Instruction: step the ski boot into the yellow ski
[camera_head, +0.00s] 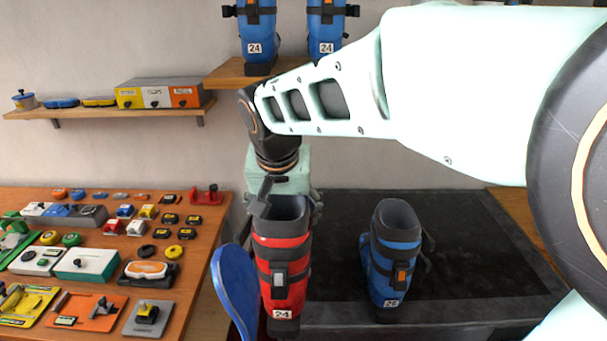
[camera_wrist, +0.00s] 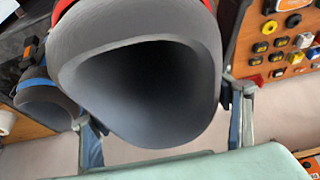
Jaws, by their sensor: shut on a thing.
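A red ski boot (camera_head: 283,258) labelled 24 stands upright at the centre of the head view. My gripper (camera_head: 287,203) points down over it and is shut on its upper cuff, one finger on each side. In the wrist view the boot's grey open top (camera_wrist: 140,90) fills the middle, with my gripper's fingers at its left and right. I cannot tell whether the boot's sole touches anything. No yellow ski is recognisable in either view. A blue ski-like tip (camera_head: 235,290) rises just left of the red boot.
A blue boot (camera_head: 395,255) labelled 26 stands on the dark mat (camera_head: 465,265) at right. Two blue boots (camera_head: 257,30) stand on a high shelf. A wooden table (camera_head: 205,250) at left holds many small parts. A wall shelf (camera_head: 75,112) carries boxes. The mat's right part is clear.

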